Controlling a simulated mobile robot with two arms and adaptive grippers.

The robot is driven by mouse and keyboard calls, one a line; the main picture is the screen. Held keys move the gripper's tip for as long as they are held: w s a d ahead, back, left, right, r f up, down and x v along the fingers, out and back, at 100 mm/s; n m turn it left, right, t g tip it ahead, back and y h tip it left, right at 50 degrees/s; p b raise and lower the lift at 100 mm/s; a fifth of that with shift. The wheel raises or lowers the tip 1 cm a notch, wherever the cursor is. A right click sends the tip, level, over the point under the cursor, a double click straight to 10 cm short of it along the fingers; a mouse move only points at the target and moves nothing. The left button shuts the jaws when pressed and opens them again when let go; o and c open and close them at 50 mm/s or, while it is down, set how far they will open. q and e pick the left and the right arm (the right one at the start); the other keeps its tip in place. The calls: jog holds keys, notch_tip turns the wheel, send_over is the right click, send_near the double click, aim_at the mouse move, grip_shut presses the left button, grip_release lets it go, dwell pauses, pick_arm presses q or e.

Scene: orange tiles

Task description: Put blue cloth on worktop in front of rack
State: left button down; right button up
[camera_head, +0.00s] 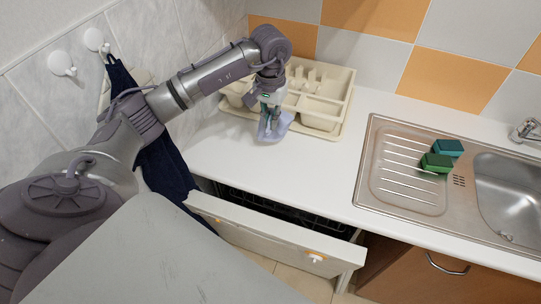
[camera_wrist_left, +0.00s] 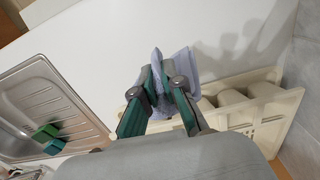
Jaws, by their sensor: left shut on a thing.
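A light blue cloth (camera_head: 273,127) hangs crumpled from my left gripper (camera_head: 269,108) in the head view, at the front edge of the rack. The cloth also shows between the green-padded fingers in the left wrist view (camera_wrist_left: 180,66). My left gripper is shut on it. The cream dish rack (camera_head: 330,113) stands on the white worktop (camera_head: 240,158) against the tiled wall. I cannot tell whether the cloth's lower edge touches the worktop. My right gripper is not in either view.
A steel sink (camera_head: 381,172) with a drainboard lies to the right, with green and teal sponges (camera_head: 437,162) on it. A dishwasher door (camera_head: 270,236) stands partly open below the worktop. A dark blue towel (camera_head: 166,168) hangs at left. The worktop between rack and sink is clear.

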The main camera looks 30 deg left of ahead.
aim_at(278, 172)
pick_arm(q)
jog(key=shift+a, duration=0.1)
jog(key=w+a+f+n, duration=0.25)
jog(key=w+a, duration=0.25)
jog(key=a, duration=0.3)
jog(key=shift+n, duration=0.45)
jog(key=d+f, duration=0.1)
jog(key=s+d+f, duration=0.1)
jog(key=f, duration=0.1)
jog(key=s+d+f, duration=0.1)
jog(key=f, duration=0.1)
jog(key=shift+f, duration=0.25)
jog(key=s+d+f, duration=0.1)
jog(key=d, duration=0.1)
jog(key=s+d+f, duration=0.1)
jog(key=s+d, duration=0.1)
jog(key=d, duration=0.1)
jog(key=s+d+f, duration=0.1)
jog(key=d+f, duration=0.1)
jog(key=d, duration=0.1)
jog(key=shift+s+d, duration=0.2)
jog(key=shift+s, duration=0.2)
jog(key=shift+s+d+f, duration=0.35)
jog(key=shift+d+f, duration=0.15)
jog(key=shift+d, duration=0.15)
